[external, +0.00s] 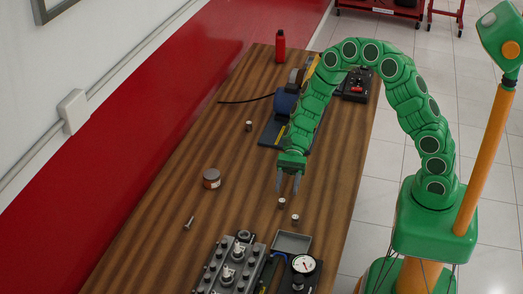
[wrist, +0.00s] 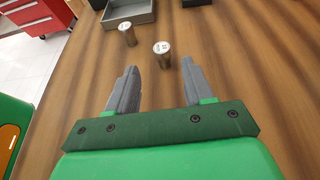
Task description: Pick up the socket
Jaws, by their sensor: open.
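Two small metal cylinders that look like sockets stand upright on the wooden bench. The nearer socket (external: 282,203) is just past my fingertips in the external view; in the wrist view this socket (wrist: 162,56) lies ahead of the gap between the fingers. The second socket (external: 295,218) stands close to the grey tray; in the wrist view this second socket (wrist: 127,35) is farther ahead and left. My gripper (external: 288,189) is open and points down toward the bench. In the wrist view my gripper (wrist: 160,70) has nothing between its fingers.
A grey tray (external: 292,235), a pressure gauge (external: 303,264) and an engine head (external: 232,262) crowd the near end. A jar (external: 211,179) and a bolt (external: 189,222) lie left. Another small cylinder (external: 249,126) and a blue grinder (external: 286,102) stand farther back.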

